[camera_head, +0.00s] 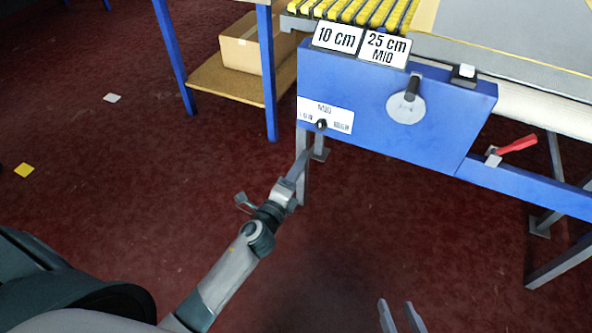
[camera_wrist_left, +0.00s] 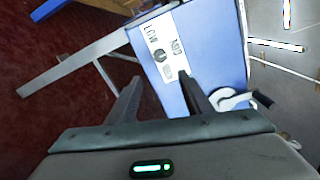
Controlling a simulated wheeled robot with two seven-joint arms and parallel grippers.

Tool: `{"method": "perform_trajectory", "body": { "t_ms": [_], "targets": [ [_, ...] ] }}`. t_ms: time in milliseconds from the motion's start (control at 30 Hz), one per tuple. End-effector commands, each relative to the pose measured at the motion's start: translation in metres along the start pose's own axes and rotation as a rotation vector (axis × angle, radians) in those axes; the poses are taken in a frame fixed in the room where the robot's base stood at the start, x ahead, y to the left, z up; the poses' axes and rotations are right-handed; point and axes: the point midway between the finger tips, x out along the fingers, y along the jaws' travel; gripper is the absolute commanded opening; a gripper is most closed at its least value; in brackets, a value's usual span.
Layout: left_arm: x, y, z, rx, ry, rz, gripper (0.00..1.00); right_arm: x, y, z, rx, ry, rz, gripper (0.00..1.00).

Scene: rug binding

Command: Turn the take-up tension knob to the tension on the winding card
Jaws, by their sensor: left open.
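The small black tension knob (camera_head: 321,125) sits on a white label (camera_head: 341,122) at the lower left of the blue panel. In the left wrist view the knob (camera_wrist_left: 160,56) shows among the marks LOW, MID and a third blurred mark; I cannot tell where it points. One card (camera_head: 384,49) reads 25 cm MID, and the other card (camera_head: 336,38) reads 10 cm. My left gripper (camera_head: 300,168) is below the knob, apart from it. In its wrist view the open fingers (camera_wrist_left: 160,84) are either side of the knob's line. My right gripper (camera_head: 401,312) is open and empty at the bottom edge.
A crank on a white disc (camera_head: 405,108) is on the panel right of the knob. A red lever (camera_head: 516,145) is further right on the blue beam. A blue-legged table with a cardboard box (camera_head: 240,48) stands behind left. The red floor in front is mostly clear.

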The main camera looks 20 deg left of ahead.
Motion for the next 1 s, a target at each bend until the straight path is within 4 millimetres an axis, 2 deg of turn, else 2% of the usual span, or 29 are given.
{"method": "perform_trajectory", "body": {
  "t_ms": [200, 833, 1000],
  "targets": [
    [-0.016, 0.0, 0.0, -0.001, 0.0, 0.0, 0.46, 0.0, 0.0, 0.0, 0.0, 0.0, 0.0, 0.38],
    [-0.018, 0.0, 0.0, -0.005, 0.0, 0.001, 0.46, 0.0, 0.001, 0.0, 0.001, -0.002, 0.002, 0.38],
    [-0.03, 0.003, -0.003, -0.104, -0.005, 0.024, 0.46, 0.0, 0.0, 0.0, 0.001, -0.002, 0.001, 0.38]
  ]
}}
